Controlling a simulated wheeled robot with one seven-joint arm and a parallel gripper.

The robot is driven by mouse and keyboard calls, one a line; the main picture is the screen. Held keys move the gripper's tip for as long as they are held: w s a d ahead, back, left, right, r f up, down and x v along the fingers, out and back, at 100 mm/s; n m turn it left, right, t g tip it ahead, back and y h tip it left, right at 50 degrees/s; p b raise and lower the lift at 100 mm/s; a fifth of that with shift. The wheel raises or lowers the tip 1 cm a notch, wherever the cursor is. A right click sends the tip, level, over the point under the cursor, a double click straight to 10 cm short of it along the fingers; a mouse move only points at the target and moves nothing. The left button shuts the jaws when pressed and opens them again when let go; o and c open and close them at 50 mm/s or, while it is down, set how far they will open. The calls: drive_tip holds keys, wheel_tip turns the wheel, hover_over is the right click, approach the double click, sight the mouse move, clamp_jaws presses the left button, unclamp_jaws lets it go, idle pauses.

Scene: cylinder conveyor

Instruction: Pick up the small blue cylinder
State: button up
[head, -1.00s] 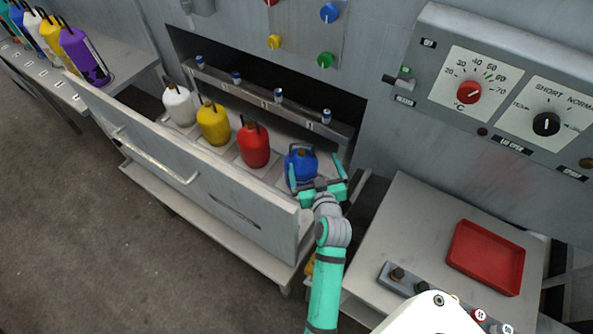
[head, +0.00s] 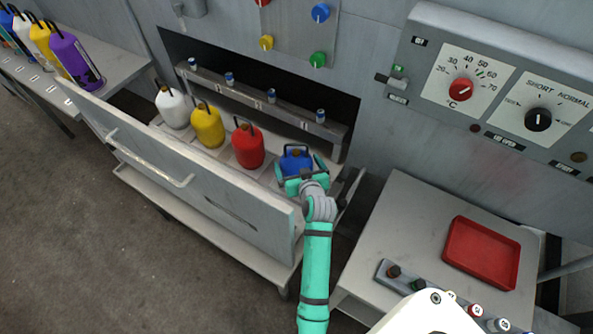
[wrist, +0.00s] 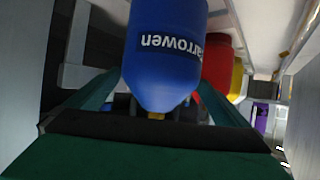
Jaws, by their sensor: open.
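The small blue cylinder (head: 296,161), with a dark handle on top, stands at the right end of the row in the open drawer. My gripper (head: 302,171) is at it, with a green finger on each side and its palm on the near side, partly hiding the lower body. In the wrist view the blue cylinder (wrist: 165,45), lettered in white, fills the middle between the open fingers (wrist: 160,105) and appears upside down. I cannot tell whether the fingers touch it.
Red (head: 248,146), yellow (head: 208,126) and white (head: 172,107) cylinders stand to its left in the drawer. The tall drawer front (head: 190,170) is on the near side. A red tray (head: 482,252) lies on the right table. A purple cylinder (head: 74,58) stands on the left shelf.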

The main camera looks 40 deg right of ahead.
drive_tip(key=shift+x, duration=1.05)
drive_tip(key=c, duration=1.4)
drive_tip(key=shift+w+r, duration=0.1)
drive_tip(key=shift+r, duration=0.1)
drive_tip(key=c, duration=0.4)
